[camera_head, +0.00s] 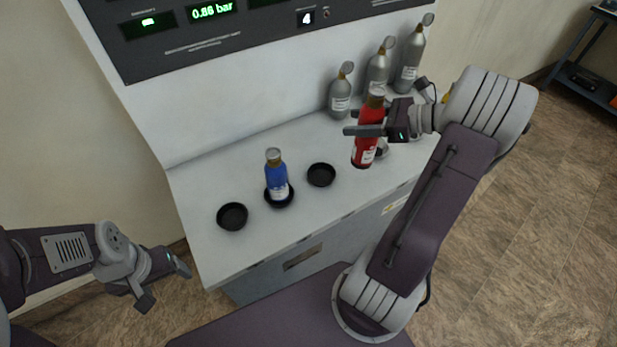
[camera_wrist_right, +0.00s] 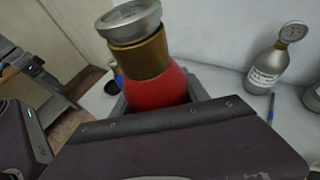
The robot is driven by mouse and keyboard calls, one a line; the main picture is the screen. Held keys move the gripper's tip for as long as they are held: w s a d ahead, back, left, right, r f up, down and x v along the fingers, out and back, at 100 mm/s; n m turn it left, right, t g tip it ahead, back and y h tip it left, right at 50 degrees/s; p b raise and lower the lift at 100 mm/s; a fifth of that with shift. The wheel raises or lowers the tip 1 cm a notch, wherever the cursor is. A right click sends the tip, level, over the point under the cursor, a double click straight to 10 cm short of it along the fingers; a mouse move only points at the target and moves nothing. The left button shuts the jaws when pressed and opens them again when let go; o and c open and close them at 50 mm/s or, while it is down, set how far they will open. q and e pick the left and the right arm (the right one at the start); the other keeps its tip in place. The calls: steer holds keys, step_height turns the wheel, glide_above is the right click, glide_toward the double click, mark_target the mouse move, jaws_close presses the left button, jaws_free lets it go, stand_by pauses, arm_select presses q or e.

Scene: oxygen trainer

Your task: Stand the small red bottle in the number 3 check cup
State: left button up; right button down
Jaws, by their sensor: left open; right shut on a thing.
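The small red bottle (camera_head: 367,140) is upright, slightly tilted in the head view, with a gold neck and grey cap. My right gripper (camera_head: 354,122) is shut on its upper body; the bottle also fills the middle of the right wrist view (camera_wrist_right: 155,88). Its base is low over the bench, and I cannot tell whether it touches anything. Black round cups stand in a row: an empty left one (camera_head: 232,216), one holding a blue bottle (camera_head: 276,180), and an empty one (camera_head: 321,175) left of the red bottle. No cup numbers are readable. My left gripper (camera_head: 165,284) is open and empty, off the bench's left front.
Several grey bottles with gauges (camera_head: 340,97) stand along the back right of the white bench (camera_head: 215,180). A panel with green displays (camera_head: 210,12) rises behind. A blue pen (camera_wrist_right: 271,107) lies on the bench. A dark shelf (camera_head: 585,75) stands far right.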

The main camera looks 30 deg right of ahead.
steer(key=shift+s+d+r, duration=0.1)
steer(key=shift+d, duration=0.15)
steer(key=w+a+f, duration=0.7)
steer(key=a+f, duration=0.1)
steer(key=f, duration=0.3)
steer(key=shift+w+a, duration=0.25)
steer(key=shift+w, duration=0.15)
steer(key=shift+f, duration=0.1)
steer(key=shift+a+f, duration=0.1)
steer(key=shift+f, duration=0.05)
steer(key=c, duration=0.6)
jaws_free()
